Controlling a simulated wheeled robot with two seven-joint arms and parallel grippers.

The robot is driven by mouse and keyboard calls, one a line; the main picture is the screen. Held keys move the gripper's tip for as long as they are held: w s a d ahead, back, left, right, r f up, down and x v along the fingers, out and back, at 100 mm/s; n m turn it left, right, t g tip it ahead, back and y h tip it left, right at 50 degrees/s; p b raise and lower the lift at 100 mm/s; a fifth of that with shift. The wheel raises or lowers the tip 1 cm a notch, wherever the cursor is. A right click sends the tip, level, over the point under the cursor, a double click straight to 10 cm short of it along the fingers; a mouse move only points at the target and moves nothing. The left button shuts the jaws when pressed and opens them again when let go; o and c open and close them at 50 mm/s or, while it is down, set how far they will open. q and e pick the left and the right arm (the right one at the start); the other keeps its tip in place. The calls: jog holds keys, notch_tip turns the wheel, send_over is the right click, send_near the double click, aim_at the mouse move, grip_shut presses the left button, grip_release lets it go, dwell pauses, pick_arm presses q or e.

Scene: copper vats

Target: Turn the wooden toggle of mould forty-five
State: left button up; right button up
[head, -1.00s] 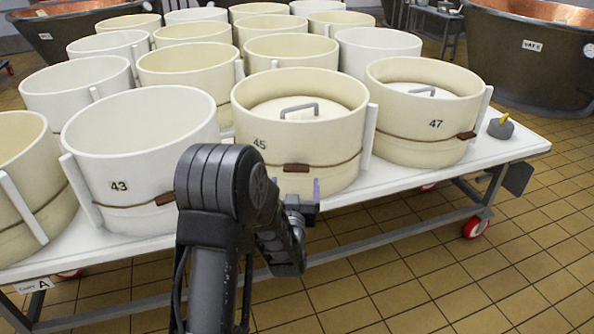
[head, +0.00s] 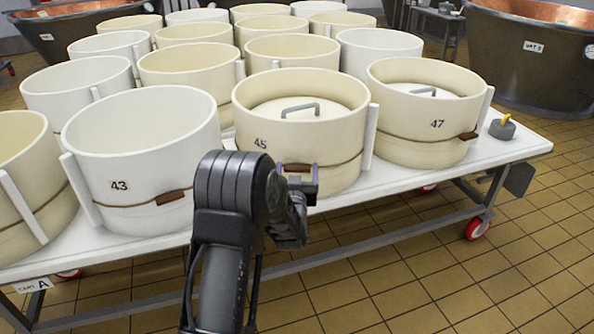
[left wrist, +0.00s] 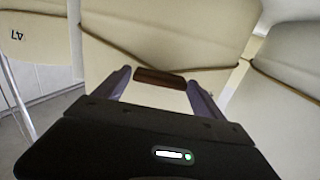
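Mould forty-five (head: 325,140) is a cream round mould with a grey-handled lid inside, at the front of the cart. A brown cord runs around it. Its dark wooden toggle (head: 296,167) lies level on the cord at the front; it also shows in the left wrist view (left wrist: 160,77). My left gripper (head: 301,180) is at the toggle, partly hidden by its own wrist. In the left wrist view its two fingers (left wrist: 159,90) are apart, one near each end of the toggle. I cannot tell whether they touch it. My right gripper is not in view.
Mould 43 (head: 140,160) stands to the left and mould 47 (head: 425,115) to the right, both close by. Several more moulds fill the white cart top (head: 515,146). A grey weight (head: 502,129) sits at the right end. The tiled floor (head: 450,270) in front is clear.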

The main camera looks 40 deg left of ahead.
pick_arm(q)
jog(key=c, duration=1.1)
jog(key=shift+m, duration=0.5)
jog(key=m, duration=0.2)
jog(key=shift+d+m, duration=0.15)
jog(key=shift+m, duration=0.15)
jog(key=m, duration=0.4)
jog(key=shift+w+m+p, duration=0.1)
jog(key=shift+m+p, duration=0.2)
jog(key=m+p, duration=0.1)
jog(key=m, duration=0.4)
jog(key=shift+d, duration=0.1)
jog(key=shift+f+m+p, duration=0.15)
jog(key=shift+m+p, duration=0.3)
jog(key=shift+m, duration=0.75)
jog(key=shift+f+m+p, duration=0.1)
jog(key=shift+m+p, duration=0.3)
jog(key=shift+m, duration=0.8)
